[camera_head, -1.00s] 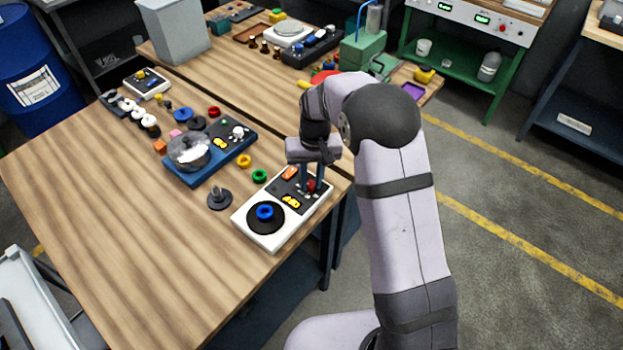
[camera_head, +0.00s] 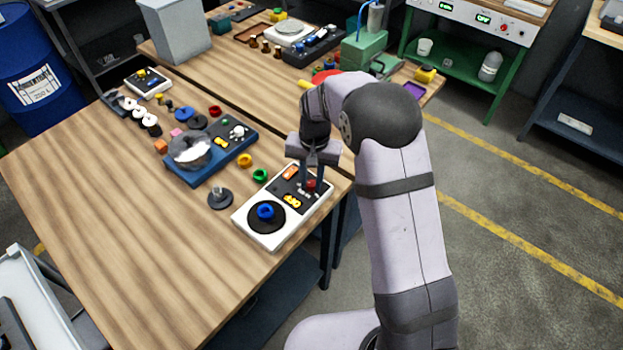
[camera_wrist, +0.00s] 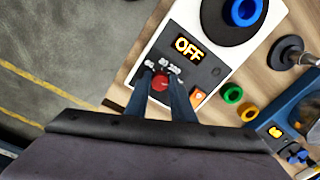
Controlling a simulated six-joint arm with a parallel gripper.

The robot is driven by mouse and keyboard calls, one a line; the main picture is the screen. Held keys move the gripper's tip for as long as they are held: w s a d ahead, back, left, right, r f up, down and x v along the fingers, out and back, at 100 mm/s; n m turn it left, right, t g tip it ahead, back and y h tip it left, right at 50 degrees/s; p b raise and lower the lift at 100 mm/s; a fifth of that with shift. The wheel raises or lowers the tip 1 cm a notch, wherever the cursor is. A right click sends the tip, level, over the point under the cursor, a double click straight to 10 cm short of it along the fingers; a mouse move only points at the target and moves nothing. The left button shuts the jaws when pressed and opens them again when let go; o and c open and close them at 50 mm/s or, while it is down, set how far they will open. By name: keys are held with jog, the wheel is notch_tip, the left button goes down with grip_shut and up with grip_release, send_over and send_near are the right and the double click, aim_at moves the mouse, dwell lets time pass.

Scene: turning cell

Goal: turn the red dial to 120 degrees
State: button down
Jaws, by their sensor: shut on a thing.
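The red dial (camera_head: 311,184) sits on the dark panel of a white device (camera_head: 243,221), near the table's right edge. In the wrist view the red dial (camera_wrist: 160,82) lies between the two fingers, with small white markings around its far side. My gripper (camera_head: 311,187) points down over the device and is shut on the dial; in the wrist view my gripper (camera_wrist: 162,88) has a finger on each side of it. The lit yellow display (camera_wrist: 187,48) reads OFF. The dial's pointer cannot be made out.
Green (camera_head: 260,175) and yellow (camera_head: 245,160) rings, a grey post on a base (camera_head: 220,198) and a blue device (camera_head: 181,178) stand to the left. The table's front left is clear.

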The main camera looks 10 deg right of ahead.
aim_at(312, 184)
jog(key=shift+r, duration=0.1)
jog(key=c, duration=1.5)
grip_release()
jog(key=shift+d+r+b, duration=0.15)
jog(key=shift+r+b, duration=1)
jog(key=shift+r, duration=2.5)
jog(key=s+d+f+n, duration=0.1)
jog(key=s+d, duration=0.2)
jog(key=s, duration=0.5)
jog(key=s+d+f+n, duration=0.1)
jog(key=s+d, duration=0.1)
jog(key=s, duration=0.6)
jog(key=s+d+f+n, duration=0.1)
jog(key=s+d, duration=0.2)
jog(key=s, duration=0.5)
jog(key=shift+s+d+f+n, duration=0.2)
jog(key=shift+d+f+n, duration=0.1)
jog(key=shift+n, duration=0.1)
